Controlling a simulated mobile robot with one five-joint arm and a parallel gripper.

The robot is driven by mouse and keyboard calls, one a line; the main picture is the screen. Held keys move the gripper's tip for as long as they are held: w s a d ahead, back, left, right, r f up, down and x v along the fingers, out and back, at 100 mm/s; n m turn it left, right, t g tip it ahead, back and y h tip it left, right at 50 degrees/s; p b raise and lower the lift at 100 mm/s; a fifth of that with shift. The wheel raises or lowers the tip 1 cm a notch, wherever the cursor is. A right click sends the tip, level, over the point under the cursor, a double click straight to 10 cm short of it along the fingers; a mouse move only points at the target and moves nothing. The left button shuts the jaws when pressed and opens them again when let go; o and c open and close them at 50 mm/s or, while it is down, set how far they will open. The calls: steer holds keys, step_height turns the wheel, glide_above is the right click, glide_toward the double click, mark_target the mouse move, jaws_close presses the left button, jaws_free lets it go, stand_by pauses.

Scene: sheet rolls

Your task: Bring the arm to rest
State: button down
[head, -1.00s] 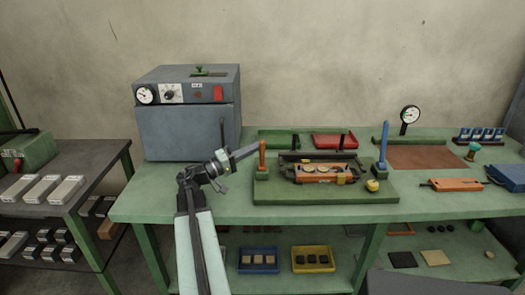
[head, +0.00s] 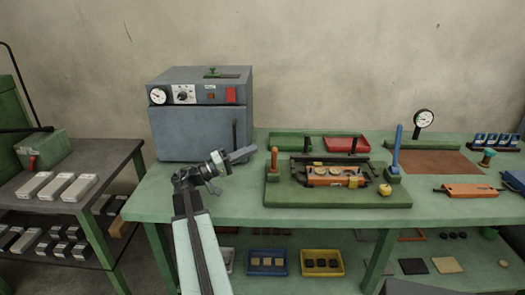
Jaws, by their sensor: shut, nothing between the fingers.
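My arm reaches up from the bottom of the head view, over the front of the green bench (head: 235,211). My gripper (head: 250,151) points right and slightly up, in front of the grey oven's lower right corner. It is shut and empty. It appears apart from the orange-handled post (head: 274,160) on the green base plate to its right. The grey oven (head: 198,132) stands behind my arm with its door closed.
The green base plate (head: 335,198) carries an orange fixture (head: 330,180), a blue-handled post (head: 396,150) and a yellow knob (head: 385,190). A red tray (head: 347,144) lies behind. A dark rack (head: 105,165) with grey blocks stands left. Bins sit on the lower shelf.

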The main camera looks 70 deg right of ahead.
steer(key=v, duration=0.3)
steer(key=shift+w+a+f, duration=0.15)
steer(key=shift+w+f, duration=0.05)
steer(key=shift+w, duration=0.1)
